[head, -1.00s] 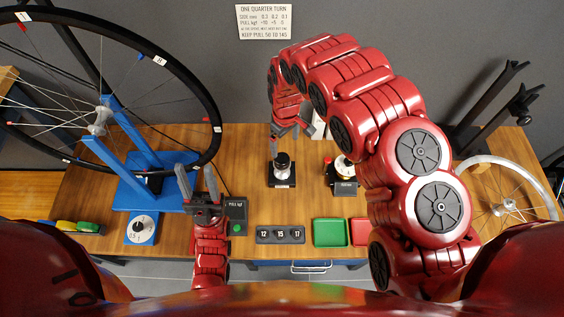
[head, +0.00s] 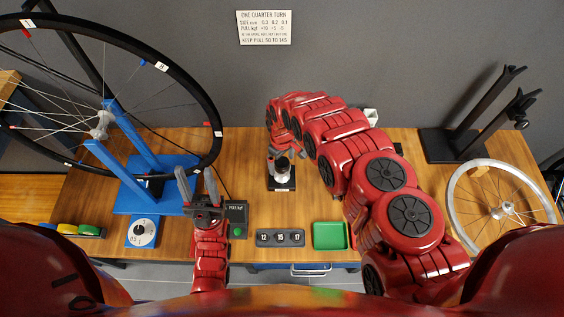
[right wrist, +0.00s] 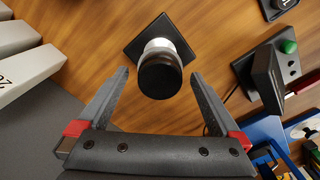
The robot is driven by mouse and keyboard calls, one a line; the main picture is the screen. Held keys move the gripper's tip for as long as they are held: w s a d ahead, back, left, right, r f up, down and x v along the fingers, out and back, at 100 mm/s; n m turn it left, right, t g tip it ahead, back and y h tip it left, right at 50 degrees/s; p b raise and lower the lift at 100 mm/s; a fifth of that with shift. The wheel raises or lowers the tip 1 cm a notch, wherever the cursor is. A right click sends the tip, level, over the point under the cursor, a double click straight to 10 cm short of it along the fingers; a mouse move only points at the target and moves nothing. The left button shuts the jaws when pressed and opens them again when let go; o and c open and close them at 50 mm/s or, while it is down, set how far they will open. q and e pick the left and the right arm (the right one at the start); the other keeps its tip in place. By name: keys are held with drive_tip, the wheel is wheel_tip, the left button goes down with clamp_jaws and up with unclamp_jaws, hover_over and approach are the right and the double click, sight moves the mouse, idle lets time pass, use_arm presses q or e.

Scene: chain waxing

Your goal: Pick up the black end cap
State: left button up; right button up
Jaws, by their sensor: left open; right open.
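The black end cap (right wrist: 159,76) is a dark round piece on top of a white cylinder on a black square base (right wrist: 140,38) in the right wrist view. In the head view the same stand (head: 281,176) is on the table at mid-picture, with the cap partly hidden by my right gripper. My right gripper (right wrist: 163,80) is open, its two fingers on either side of the cap with gaps showing. How far the fingertips are above or below the cap I cannot tell. My left gripper (head: 197,184) is open and empty, near the blue stand, fingers pointing up.
A bicycle wheel (head: 214,100) on a blue stand (head: 125,200) fills the left. A display box (head: 236,218), a numbered black block (head: 281,237) and a green tray (head: 329,235) are along the front. A silver rim (head: 455,210) lies at right.

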drive_tip(key=shift+f, duration=0.25)
drive_tip(key=c, duration=1.4)
drive_tip(key=shift+o, duration=0.2)
drive_tip(key=shift+r, duration=0.1)
